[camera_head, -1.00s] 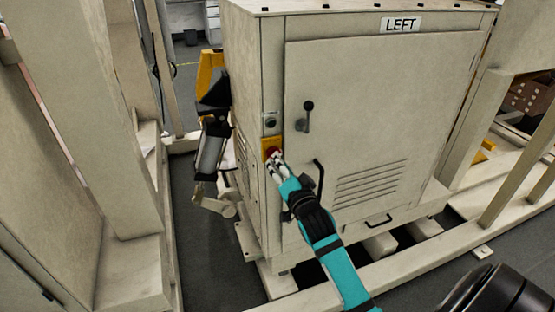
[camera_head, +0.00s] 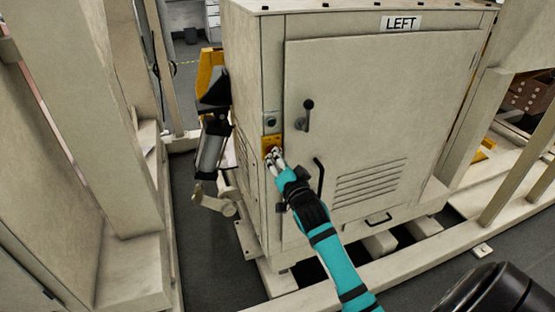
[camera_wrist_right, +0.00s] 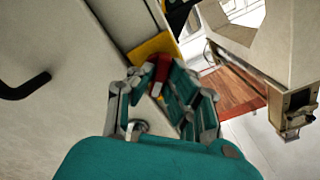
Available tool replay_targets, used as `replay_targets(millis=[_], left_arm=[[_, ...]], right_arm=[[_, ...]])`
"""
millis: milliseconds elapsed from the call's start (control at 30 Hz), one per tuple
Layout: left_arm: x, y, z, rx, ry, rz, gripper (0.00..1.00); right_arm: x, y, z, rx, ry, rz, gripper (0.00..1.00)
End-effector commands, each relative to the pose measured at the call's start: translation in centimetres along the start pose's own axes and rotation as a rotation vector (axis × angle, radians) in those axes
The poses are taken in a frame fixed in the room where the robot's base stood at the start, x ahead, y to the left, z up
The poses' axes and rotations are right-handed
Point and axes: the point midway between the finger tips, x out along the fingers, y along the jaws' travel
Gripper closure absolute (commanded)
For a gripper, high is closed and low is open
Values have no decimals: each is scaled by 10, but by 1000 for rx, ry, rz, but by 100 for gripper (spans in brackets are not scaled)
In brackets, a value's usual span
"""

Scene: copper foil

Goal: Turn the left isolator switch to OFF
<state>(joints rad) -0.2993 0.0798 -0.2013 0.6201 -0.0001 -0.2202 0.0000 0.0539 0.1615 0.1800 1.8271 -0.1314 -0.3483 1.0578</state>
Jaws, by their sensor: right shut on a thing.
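In the right wrist view, the gripper (camera_wrist_right: 160,82) is shut on the red knob, a finger on either side. The yellow plate also shows there (camera_wrist_right: 150,48) behind the knob. The knob's exact angle cannot be read. My left gripper is not clearly seen.
A black door lever (camera_head: 306,112) and a long black handle (camera_head: 319,177) stick out of the cabinet door close to the right arm. A round grey fitting (camera_head: 271,121) sits above the yellow plate. Beige frame posts (camera_head: 105,120) stand at left.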

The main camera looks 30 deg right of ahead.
Motion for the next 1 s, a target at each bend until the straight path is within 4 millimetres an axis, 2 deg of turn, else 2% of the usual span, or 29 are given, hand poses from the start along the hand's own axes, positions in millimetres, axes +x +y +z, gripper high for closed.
replay_targets(millis=[267,467,1000], left_arm=[[-4,0,0,-1,-1,-1,60],[-12,-1,0,-2,-1,-1,60],[-39,-1,-3,-2,-1,-1,60]], right_arm=[[0,0,0,-35,0,1,100],[0,-1,-2,-139,-1,2,100],[0,-1,-2,-634,-1,0,100]])
